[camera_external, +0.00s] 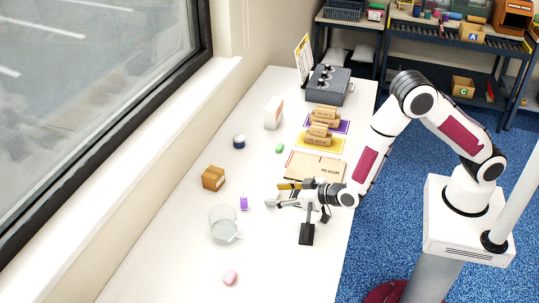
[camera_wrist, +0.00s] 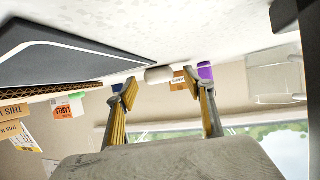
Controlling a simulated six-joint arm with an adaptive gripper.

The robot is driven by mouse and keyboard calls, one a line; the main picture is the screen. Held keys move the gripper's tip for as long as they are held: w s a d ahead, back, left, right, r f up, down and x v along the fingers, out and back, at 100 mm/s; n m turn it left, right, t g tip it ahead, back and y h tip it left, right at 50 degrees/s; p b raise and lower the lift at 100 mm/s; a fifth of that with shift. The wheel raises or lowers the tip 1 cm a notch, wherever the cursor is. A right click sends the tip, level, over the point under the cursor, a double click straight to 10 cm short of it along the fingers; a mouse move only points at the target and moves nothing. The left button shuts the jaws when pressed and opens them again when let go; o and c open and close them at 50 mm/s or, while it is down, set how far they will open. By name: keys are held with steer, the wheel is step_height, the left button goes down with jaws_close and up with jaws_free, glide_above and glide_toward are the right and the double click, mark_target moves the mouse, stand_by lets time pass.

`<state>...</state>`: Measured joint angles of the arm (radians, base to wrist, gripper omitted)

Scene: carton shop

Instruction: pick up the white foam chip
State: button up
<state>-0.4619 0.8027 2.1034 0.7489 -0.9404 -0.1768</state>
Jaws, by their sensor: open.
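The white foam chip (camera_wrist: 159,74) shows in the wrist view as a small pale rounded piece on the table. It lies past my fingertips, roughly in line with the gap between them. My gripper (camera_wrist: 161,87) is open, with one yellow-ridged finger on each side of the gap and nothing held. In the external view my gripper (camera_external: 284,195) is low over the table, reaching left past the flat carton's front edge. A small pale spot by the lower fingertip there is too small to tell apart from the finger.
A purple object (camera_external: 243,203), a clear mug (camera_external: 224,227) and a small brown box (camera_external: 213,178) stand left of my gripper. The flat MEDIUM carton (camera_external: 312,166) lies behind it. A black stand (camera_external: 307,236) is close in front. A pink piece (camera_external: 230,277) lies nearer the front.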

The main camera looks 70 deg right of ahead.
steer(key=c, duration=0.8)
steer(key=shift+r, duration=0.2)
step_height(320, 180, up, 10)
steer(key=shift+f, duration=0.2)
stand_by(0.8)
